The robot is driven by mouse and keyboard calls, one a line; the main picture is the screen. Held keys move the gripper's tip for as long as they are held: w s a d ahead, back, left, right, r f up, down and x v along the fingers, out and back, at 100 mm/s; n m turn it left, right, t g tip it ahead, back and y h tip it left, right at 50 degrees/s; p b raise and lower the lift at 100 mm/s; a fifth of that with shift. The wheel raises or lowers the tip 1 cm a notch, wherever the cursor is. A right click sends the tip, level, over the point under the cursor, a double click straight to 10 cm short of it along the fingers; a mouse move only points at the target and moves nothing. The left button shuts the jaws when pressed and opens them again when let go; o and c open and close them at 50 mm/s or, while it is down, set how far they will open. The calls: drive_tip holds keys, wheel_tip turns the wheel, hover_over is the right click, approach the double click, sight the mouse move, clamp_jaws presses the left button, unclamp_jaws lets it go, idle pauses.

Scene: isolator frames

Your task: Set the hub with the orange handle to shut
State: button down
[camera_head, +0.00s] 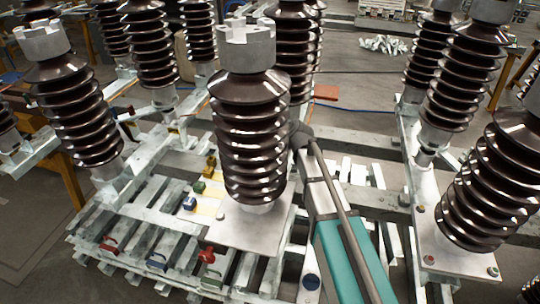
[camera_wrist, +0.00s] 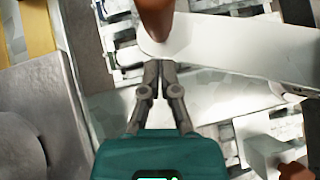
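In the wrist view my gripper (camera_wrist: 160,65) has its two fingertips together, with nothing seen between them. An orange-brown rounded part (camera_wrist: 155,15) is just beyond the fingertips at the top edge, apart from them in the picture; I cannot tell if it is the orange handle. Another orange-brown part (camera_wrist: 293,146) is at the lower right, by a pale block (camera_wrist: 264,154). In the head view my gripper is hidden behind the middle insulator (camera_head: 250,140). No hub with an orange handle can be made out for certain there.
Ribbed brown insulators stand on pale metal frames, with one on the right (camera_head: 495,185) and one on the left (camera_head: 75,110).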

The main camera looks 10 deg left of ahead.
drive_tip(key=shift+w+a, duration=0.3)
drive_tip(key=shift+a, duration=0.6)
drive_tip(key=shift+s+d, duration=0.1)
drive_tip(key=shift+d, duration=0.05)
drive_tip(key=s+d+r+p, duration=0.5)
drive_tip(key=d+r+p, duration=0.2)
drive_tip(key=d, duration=0.2)
drive_tip(key=shift+s, duration=0.35)
drive_tip(key=shift+d, duration=0.1)
idle(0.4)
